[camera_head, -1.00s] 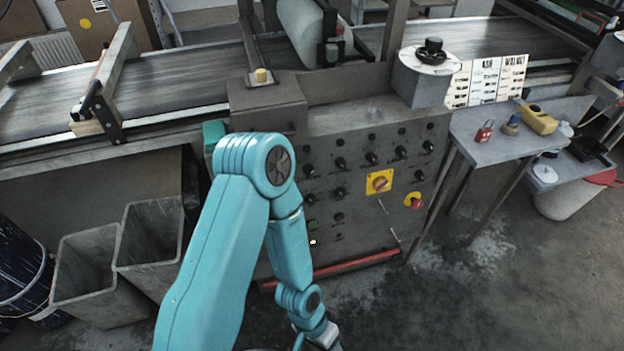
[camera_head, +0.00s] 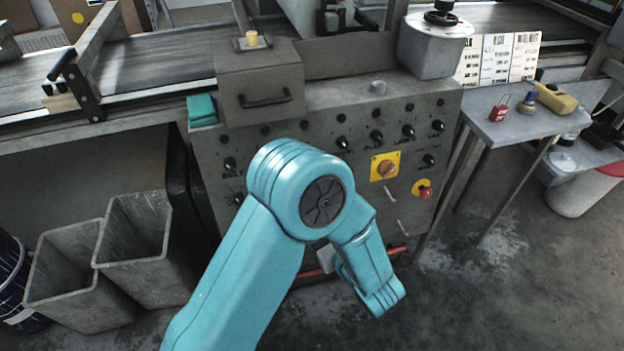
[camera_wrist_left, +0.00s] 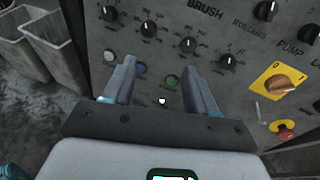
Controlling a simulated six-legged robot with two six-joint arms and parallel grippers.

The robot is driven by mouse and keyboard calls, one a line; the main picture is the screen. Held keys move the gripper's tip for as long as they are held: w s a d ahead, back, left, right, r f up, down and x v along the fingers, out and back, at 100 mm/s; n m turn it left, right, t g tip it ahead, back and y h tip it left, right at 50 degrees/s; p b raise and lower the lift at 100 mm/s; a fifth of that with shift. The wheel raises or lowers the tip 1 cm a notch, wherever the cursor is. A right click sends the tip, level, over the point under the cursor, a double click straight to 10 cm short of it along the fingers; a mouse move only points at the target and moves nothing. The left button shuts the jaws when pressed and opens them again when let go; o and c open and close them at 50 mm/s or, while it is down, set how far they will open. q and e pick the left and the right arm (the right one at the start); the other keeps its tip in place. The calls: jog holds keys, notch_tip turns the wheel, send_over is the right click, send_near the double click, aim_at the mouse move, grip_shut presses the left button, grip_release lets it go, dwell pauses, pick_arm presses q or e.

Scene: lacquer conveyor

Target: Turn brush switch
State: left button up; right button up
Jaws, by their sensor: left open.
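The control panel (camera_head: 415,212) is a grey upright face with rows of black rotary knobs. Further black knobs (camera_wrist_left: 188,45) lie in the row below. My left gripper (camera_wrist_left: 157,82) is open and empty, its fingers pointing at the panel below these knobs, around a green button and a small lit lamp. In the head view my left arm hides the gripper and part of the panel. My right gripper is not in view.
A yellow-plated orange switch (camera_head: 385,167) and a red emergency button (camera_head: 424,191) sit right on the panel. A box with a handle (camera_head: 262,85) juts out above. Grey bins (camera_head: 150,250) stand left; a side table (camera_head: 520,125) stands right.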

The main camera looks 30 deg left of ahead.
pick_arm(q)
jog(key=w+d+r+m+t+y, duration=0.1)
jog(key=w+d+r+t, duration=0.1)
jog(key=w+r+t, duration=0.3)
jog(key=w+a+g, duration=0.1)
jog(key=w+a, duration=0.6)
jog(key=a, duration=0.5)
jog(key=shift+w+a+r, duration=0.3)
jog(key=shift+w+a, duration=0.1)
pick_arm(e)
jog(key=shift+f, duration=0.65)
pick_arm(q)
jog(key=c, duration=1.1)
jog(key=shift+o, duration=0.3)
jog(key=shift+b, duration=0.3)
jog(key=shift+y, duration=0.3)
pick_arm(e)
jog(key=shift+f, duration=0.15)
